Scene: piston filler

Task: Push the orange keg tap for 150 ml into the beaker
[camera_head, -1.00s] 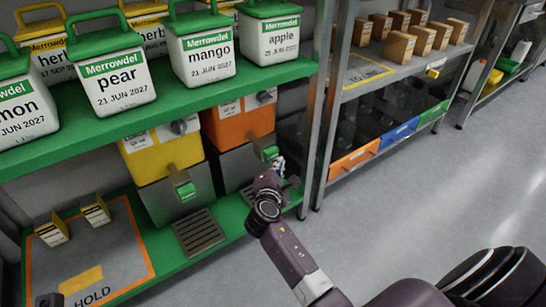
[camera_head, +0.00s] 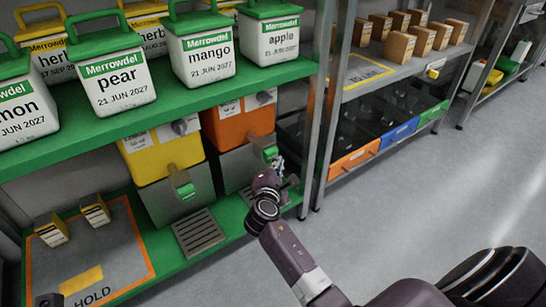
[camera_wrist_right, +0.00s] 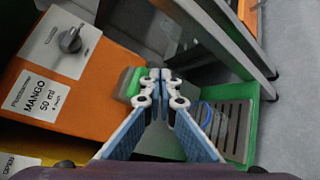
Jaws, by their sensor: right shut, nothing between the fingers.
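The orange keg (camera_head: 238,124) stands on the lower shelf, right of the yellow keg. In the right wrist view its orange body (camera_wrist_right: 85,110) carries a label reading MANGO 50 ml and a grey knob. Its green tap (camera_head: 270,153) also shows in the wrist view (camera_wrist_right: 127,84). My right gripper (camera_head: 281,168) is shut and empty, with its fingertips (camera_wrist_right: 160,76) right beside the tap; I cannot tell if they touch. A curved blue edge (camera_wrist_right: 206,116) beside my fingers may be the beaker's, which is otherwise hidden. Only a small dark part, possibly my left gripper (camera_head: 48,299), shows at the bottom left.
The yellow keg (camera_head: 163,158) with its own green tap stands to the left above a drip grate (camera_head: 198,232). Another drip tray (camera_wrist_right: 238,125) lies under the orange keg. A shelf post (camera_head: 318,130) rises close to the right of my gripper. The floor at right is clear.

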